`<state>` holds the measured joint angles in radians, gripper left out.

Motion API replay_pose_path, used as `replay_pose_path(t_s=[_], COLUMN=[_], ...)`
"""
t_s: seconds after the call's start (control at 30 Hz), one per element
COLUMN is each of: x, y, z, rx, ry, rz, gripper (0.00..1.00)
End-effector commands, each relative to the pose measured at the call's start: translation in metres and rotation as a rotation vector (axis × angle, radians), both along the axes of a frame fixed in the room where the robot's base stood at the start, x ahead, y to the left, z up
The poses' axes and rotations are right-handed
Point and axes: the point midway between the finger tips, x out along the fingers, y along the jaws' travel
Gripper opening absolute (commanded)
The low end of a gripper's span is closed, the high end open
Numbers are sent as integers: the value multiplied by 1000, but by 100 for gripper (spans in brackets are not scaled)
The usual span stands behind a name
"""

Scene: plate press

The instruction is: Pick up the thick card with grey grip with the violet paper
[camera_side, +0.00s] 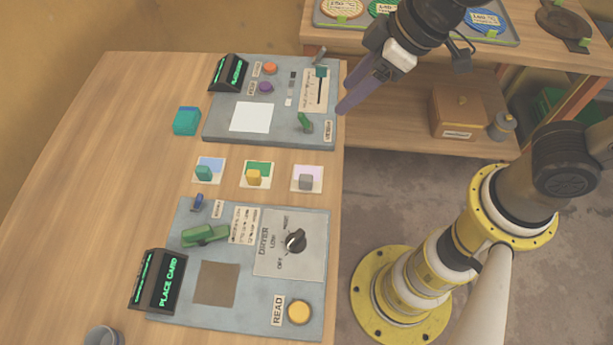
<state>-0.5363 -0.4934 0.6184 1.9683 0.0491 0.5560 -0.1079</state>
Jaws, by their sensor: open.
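The thick card with grey grip (306,183) lies flat on the table, at the right end of a row of three cards. Its paper is pale violet and a small grey block stands on it. My gripper (345,106) hangs above and behind it in the picture, near the right edge of the upper panel. Its violet fingers point down and to the left, are open and hold nothing that I can see. The gripper is well apart from the card.
Beside it lie a card with yellow grip and green paper (257,174) and one with teal grip and blue paper (208,170). The upper panel (222,136) and lower panel (188,328) flank the row. A teal block (187,121) sits left. A cup (103,336) stands at the bottom left.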

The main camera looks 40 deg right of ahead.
Motion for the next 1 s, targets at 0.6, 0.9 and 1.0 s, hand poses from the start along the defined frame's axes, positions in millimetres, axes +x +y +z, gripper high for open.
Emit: replay_pose_path(t_s=[0.6, 0.9, 1.0], x=[-22, -12, -10], y=[63, 73, 75], z=[-91, -121, -127], rx=[-62, -58, -59], ry=[88, 84, 85], rz=[179, 179, 179], gripper=[57, 57, 57])
